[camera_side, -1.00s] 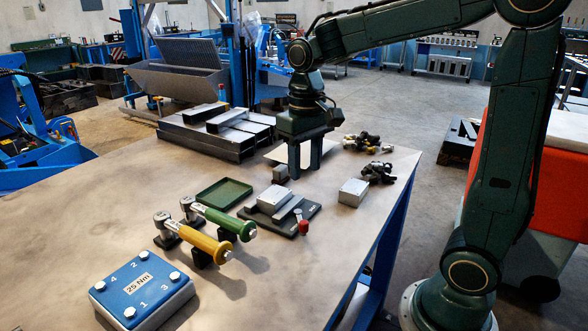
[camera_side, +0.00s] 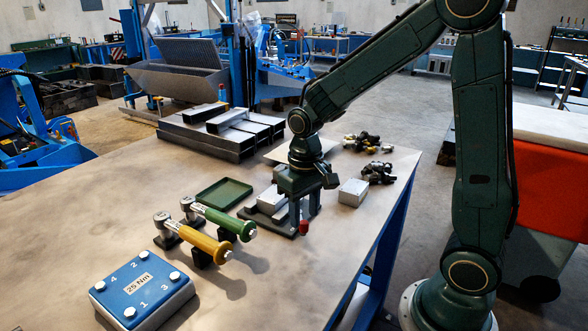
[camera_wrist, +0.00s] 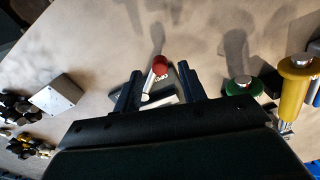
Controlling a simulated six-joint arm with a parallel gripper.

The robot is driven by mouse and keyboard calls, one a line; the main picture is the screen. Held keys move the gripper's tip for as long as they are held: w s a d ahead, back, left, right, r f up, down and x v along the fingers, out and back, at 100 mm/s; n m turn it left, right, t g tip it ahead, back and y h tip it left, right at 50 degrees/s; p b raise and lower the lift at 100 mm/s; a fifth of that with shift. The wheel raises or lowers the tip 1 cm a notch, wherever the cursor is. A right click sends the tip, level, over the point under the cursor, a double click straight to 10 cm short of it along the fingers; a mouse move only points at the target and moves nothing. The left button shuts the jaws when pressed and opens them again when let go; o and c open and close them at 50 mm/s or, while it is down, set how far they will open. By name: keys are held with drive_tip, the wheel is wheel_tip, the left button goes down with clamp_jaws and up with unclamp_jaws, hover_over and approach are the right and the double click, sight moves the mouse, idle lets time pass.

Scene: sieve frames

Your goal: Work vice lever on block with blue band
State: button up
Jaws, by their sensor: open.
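The vice (camera_side: 281,231) is a dark plate with grey metal jaws on the table, partly hidden behind my gripper. A light grey block (camera_side: 268,201) sits at its jaws; I can see no blue band on it. The vice lever ends in a red knob (camera_side: 303,227) near the vice's right end. In the wrist view, the lever's red knob (camera_wrist: 160,64) and pale rod lie between my fingers. My gripper (camera_side: 305,218) is open and low over the vice, with its fingers on either side of the lever. Contact with the lever cannot be told.
Another grey block (camera_side: 353,192) stands right of the vice, near dark clamp parts (camera_side: 377,173). A green tray (camera_side: 220,195), a green-handled tool (camera_side: 225,220) and a yellow-handled tool (camera_side: 200,243) lie left. A blue-topped 25 Nm box (camera_side: 140,286) stands in front.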

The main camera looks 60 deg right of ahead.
drive_tip(key=shift+f, duration=1.05)
drive_tip(key=shift+c, duration=0.2)
clamp_jaws()
